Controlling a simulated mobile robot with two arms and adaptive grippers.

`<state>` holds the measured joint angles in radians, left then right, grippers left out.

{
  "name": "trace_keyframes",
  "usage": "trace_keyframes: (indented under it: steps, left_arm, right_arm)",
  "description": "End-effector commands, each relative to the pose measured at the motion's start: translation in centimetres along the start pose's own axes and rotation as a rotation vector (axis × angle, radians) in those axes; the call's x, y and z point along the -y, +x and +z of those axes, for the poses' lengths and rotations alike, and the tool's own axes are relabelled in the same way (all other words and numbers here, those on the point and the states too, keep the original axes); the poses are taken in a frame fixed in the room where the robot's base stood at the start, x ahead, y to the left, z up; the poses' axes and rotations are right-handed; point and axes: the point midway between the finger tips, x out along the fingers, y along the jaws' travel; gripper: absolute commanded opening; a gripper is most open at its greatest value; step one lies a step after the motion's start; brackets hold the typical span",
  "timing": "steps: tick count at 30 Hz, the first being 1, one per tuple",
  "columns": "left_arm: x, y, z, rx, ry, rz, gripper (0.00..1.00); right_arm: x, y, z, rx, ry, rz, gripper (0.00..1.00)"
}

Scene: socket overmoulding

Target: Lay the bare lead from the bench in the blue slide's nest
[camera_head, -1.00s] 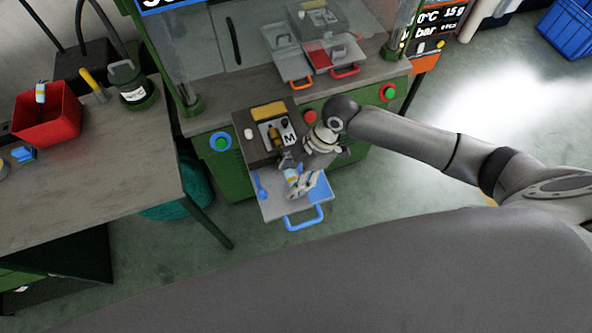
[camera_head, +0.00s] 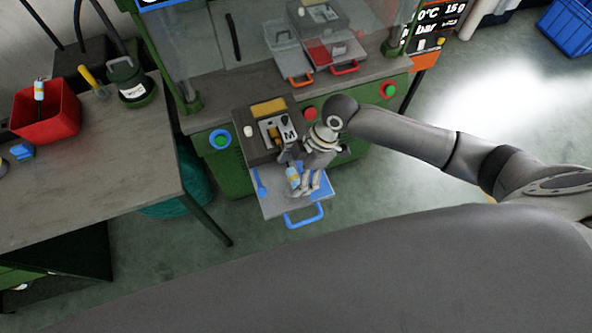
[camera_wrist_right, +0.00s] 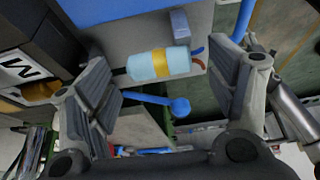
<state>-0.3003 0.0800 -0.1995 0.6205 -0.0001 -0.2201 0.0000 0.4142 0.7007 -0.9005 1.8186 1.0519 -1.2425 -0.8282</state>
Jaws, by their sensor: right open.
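The lead (camera_head: 292,176) is a light blue cylinder with a yellow band; it also shows in the right wrist view (camera_wrist_right: 143,67), with coloured wire at one end. It lies at the blue-handled slide (camera_head: 282,208), which is pulled out from the press. My right gripper (camera_head: 307,187) is over the slide, beside the lead. In the right wrist view its fingers (camera_wrist_right: 168,88) are spread wide, with a gap on each side of the lead. How the lead sits in the nest is partly hidden by the gripper. My left gripper is out of view.
A blue spoon-shaped piece (camera_head: 261,186) is at the slide's left. A block marked M (camera_head: 289,134) stands behind.

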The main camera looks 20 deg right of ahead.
Motion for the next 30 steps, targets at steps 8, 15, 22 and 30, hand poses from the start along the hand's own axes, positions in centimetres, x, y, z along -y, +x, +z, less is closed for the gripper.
trace_keyframes:
  steps: [8,15,22,30]
  left_arm:
    - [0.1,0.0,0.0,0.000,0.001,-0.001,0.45]
    - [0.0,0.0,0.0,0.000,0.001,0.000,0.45]
    - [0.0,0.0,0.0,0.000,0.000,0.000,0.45]
    - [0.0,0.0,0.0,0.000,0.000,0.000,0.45]
  right_arm:
    - [-0.1,-1.1,0.0,0.000,-0.001,0.004,0.78]
    - [-0.2,-5.8,0.1,0.002,-0.002,0.006,0.78]
    - [-0.1,-10.1,0.0,0.001,-0.001,0.004,0.78]
    - [0.0,-12.0,0.0,-0.001,-0.001,0.000,0.78]
